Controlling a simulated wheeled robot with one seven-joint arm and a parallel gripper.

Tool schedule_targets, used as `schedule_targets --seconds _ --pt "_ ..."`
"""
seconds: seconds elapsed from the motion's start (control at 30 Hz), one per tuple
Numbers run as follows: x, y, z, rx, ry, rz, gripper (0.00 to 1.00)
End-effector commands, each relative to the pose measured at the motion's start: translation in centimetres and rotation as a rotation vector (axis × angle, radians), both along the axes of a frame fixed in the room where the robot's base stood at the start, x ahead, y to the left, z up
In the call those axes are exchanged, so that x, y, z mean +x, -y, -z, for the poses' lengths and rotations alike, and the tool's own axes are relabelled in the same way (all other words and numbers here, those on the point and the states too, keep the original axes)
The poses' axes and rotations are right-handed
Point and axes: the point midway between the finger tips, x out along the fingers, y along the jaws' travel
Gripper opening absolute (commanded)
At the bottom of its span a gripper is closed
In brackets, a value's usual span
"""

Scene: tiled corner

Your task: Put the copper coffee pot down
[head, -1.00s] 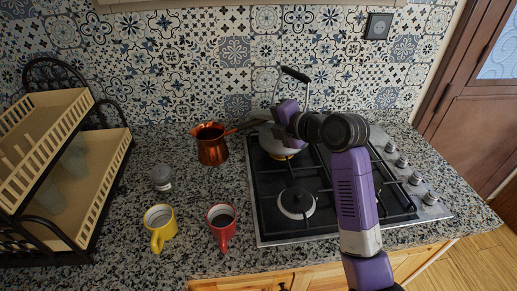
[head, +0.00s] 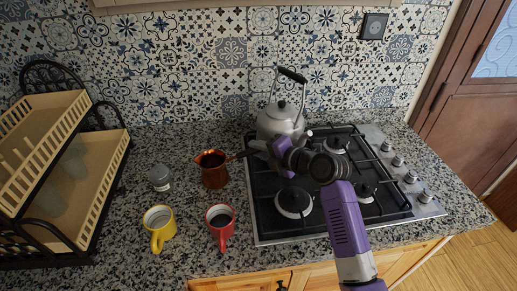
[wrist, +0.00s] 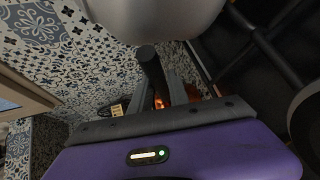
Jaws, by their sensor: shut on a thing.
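The copper coffee pot (head: 212,172) is upright at the left of the hob, over the granite counter. I cannot tell whether its base touches the counter. My gripper (head: 254,149) comes from the right, over the hob's left side, and is shut on the pot's dark handle. In the wrist view the black handle (wrist: 151,68) runs between the fingers of my gripper (wrist: 160,85). Only slivers of copper show there; most of the pot is hidden behind the gripper.
A grey kettle (head: 281,121) stands on the hob (head: 265,222), close behind my gripper; it fills the top of the wrist view (wrist: 150,12). A red mug (head: 221,230), a yellow mug (head: 160,232) and a grey jar (head: 160,178) stand nearby. A dish rack (head: 75,190) is at left.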

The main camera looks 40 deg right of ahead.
Motion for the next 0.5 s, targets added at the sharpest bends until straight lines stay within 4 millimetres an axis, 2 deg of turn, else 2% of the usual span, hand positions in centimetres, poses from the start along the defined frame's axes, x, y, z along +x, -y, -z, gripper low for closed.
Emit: schedule_targets --seconds 0.2,0.23,0.3,0.33,0.5 --pt "0.04 0.0 0.18 0.0 0.004 0.0 0.0" --pt "0.02 -0.01 0.24 0.0 0.0 0.0 0.25" --pt "0.02 -0.01 0.18 0.0 0.0 0.0 0.39" --pt "0.02 -0.01 0.18 0.0 0.0 0.0 0.43" --pt "0.01 -0.02 0.17 0.0 0.0 0.0 0.43"
